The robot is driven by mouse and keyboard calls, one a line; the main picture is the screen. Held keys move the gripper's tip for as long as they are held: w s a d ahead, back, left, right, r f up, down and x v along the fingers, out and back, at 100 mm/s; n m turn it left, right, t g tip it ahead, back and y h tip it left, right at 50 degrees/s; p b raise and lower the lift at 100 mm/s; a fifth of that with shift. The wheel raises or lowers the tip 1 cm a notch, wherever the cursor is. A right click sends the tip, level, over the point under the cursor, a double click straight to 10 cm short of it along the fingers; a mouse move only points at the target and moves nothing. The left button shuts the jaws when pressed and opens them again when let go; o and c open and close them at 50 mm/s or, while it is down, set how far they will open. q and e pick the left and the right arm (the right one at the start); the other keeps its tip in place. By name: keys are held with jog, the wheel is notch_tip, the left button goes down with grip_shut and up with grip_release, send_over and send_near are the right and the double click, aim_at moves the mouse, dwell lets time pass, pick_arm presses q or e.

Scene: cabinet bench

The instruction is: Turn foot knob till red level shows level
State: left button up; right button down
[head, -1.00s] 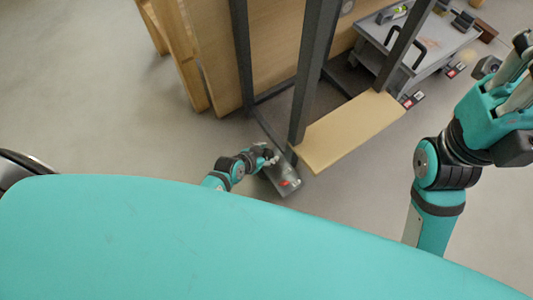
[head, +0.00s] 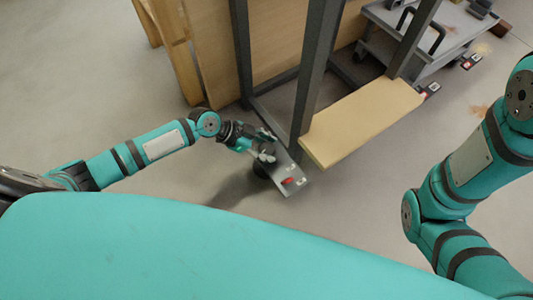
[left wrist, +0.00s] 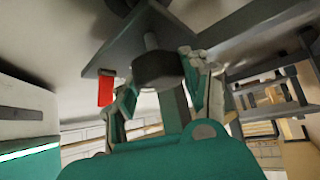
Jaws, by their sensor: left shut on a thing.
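My left gripper (head: 263,154) is low at the foot of a dark metal frame. In the left wrist view its fingers (left wrist: 155,90) are around the dark round foot knob (left wrist: 160,70), which sits on a stem under a grey plate (left wrist: 98,57). The gripper is shut on this knob. The grey plate (head: 293,187) shows from above in the head view, with a small red level (head: 288,181) on it. A red piece (left wrist: 105,90) also shows beside the knob in the left wrist view. The level's reading is too small to tell. My right gripper is out of view.
Dark frame posts (head: 312,75) rise close beside the left gripper. A light wooden board (head: 360,122) lies right of the plate. A grey cart (head: 425,45) stands at the upper right. The floor at left is clear.

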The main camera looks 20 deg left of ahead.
pick_arm(q)
jog(key=shift+f+m+g+b, duration=0.2)
jog(key=shift+m+g+b, duration=0.6)
jog(key=shift+m+b, duration=0.25)
jog(key=shift+r+m+g+h+b, duration=0.15)
jog(key=shift+m+g+h+b, duration=0.2)
jog(key=shift+m+b, duration=0.2)
jog(key=shift+d, duration=0.1)
jog(key=o, duration=1.1)
jog(key=shift+o, duration=0.2)
jog(key=shift+r, duration=0.15)
jog(key=w+v, duration=0.1)
jog(key=v, duration=1)
jog(key=shift+s+a+r, duration=0.3)
jog(key=shift+s+a, duration=0.05)
jog(key=shift+s, duration=0.1)
